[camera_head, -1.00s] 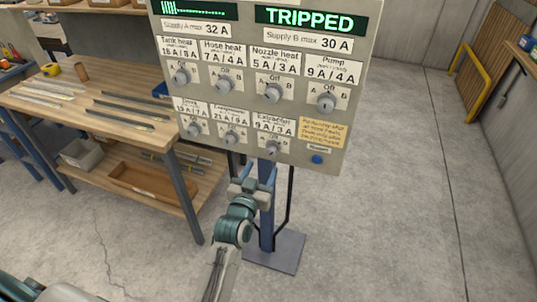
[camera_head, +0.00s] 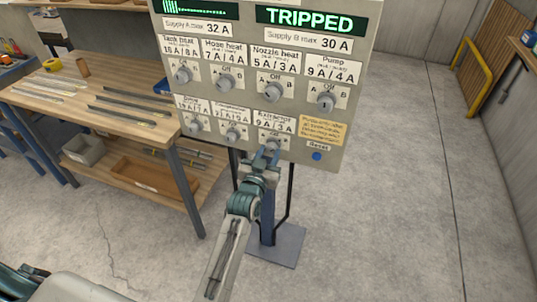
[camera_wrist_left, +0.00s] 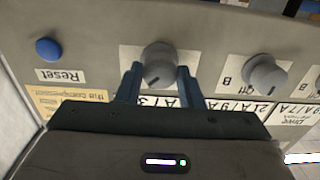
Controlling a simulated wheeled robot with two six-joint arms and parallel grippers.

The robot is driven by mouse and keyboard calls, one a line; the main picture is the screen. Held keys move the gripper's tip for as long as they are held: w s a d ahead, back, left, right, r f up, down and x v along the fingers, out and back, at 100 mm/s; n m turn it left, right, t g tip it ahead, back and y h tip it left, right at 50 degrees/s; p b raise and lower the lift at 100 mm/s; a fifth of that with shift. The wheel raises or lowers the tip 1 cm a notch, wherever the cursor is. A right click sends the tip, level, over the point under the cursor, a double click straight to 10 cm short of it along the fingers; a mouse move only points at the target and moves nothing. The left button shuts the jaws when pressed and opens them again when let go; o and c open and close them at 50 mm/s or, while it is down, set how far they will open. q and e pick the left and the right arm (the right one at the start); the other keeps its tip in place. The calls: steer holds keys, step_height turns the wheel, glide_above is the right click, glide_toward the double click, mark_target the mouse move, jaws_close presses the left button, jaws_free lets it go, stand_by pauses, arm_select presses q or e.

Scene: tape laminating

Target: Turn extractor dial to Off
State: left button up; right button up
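The Extractor dial (camera_head: 273,145) is a grey knob in the lower row of the panel, under a label reading 9A/3A. My left gripper (camera_head: 267,158) is up at this dial from below. In the left wrist view my two blue-grey fingers (camera_wrist_left: 160,78) stand one on each side of the dial (camera_wrist_left: 158,62), very close to it. I cannot tell whether they touch it. A dark mark shows on the knob's lower edge in that view. The fingers and gripper body hide part of the dial's lettering. My right gripper is not in view.
The panel (camera_head: 180,95) carries several other dials, a blue Reset button (camera_head: 317,156) and a display (camera_head: 310,20) reading TRIPPED. A neighbouring dial (camera_wrist_left: 265,75) is beside my fingers. A workbench (camera_head: 100,100) stands left; the floor at right is clear.

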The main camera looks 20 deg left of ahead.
arm_select(q)
steer(key=shift+n, duration=0.3)
steer(key=shift+r+n+p, duration=0.1)
steer(key=shift+n+p, duration=0.5)
steer(key=shift+p, duration=0.05)
steer(key=n+p, duration=0.3)
steer(key=n, duration=0.1)
steer(key=shift+n, duration=0.4)
steer(key=shift+n+p, duration=0.55)
steer(key=shift+n, duration=0.45)
steer(key=o, duration=1)
